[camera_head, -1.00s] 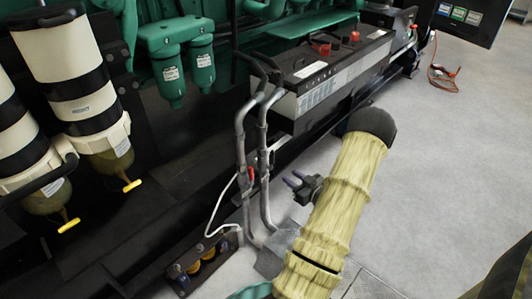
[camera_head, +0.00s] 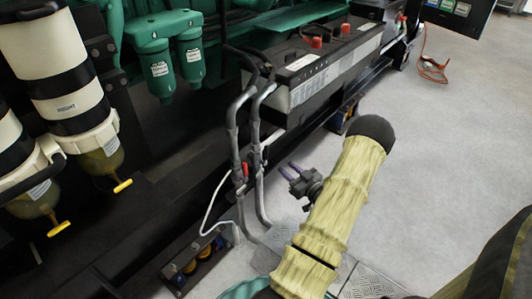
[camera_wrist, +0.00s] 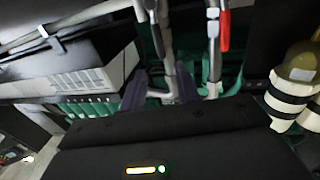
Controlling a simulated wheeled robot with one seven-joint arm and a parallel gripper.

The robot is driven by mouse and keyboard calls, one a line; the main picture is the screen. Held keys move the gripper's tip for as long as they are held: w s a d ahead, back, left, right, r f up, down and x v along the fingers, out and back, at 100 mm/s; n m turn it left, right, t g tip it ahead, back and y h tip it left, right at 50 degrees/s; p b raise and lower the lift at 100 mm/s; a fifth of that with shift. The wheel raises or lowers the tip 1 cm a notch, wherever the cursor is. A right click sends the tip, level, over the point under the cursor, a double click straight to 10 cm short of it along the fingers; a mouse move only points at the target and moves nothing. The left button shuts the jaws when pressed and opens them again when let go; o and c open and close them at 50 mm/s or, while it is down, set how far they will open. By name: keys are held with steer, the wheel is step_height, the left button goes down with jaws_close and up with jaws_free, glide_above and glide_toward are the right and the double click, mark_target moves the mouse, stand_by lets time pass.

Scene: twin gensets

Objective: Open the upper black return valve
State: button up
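Two grey pipes (camera_head: 236,130) run down beside the genset frame in the head view. A red lever (camera_head: 245,171) sits on the left pipe and also shows in the wrist view (camera_wrist: 224,31). A dark lever, apparently the black valve handle (camera_wrist: 158,41), shows on the other pipe in the wrist view; it is too small to make out surely in the head view. My gripper (camera_head: 287,168) is right of the pipes, its fingers pointing at them. In the wrist view its two purple-grey fingers (camera_wrist: 161,92) are apart, with nothing clearly held between them.
A black battery box (camera_head: 325,65) stands behind the pipes. White-and-black filters (camera_head: 55,70) with yellow drain handles are at left. Green filters (camera_head: 165,65) hang above. A small box with a white cable (camera_head: 190,262) lies low left. Pale floor (camera_head: 440,150) is open at right.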

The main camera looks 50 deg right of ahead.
mark_target(266, 157)
steer(key=w+b, duration=0.1)
steer(key=w, duration=0.3)
steer(key=w+d+b, duration=0.1)
steer(key=w, duration=0.3)
steer(key=w+b, duration=0.1)
steer(key=w, duration=0.3)
steer(key=shift+w+d, duration=0.25)
steer(key=shift+w, duration=0.05)
jaws_close()
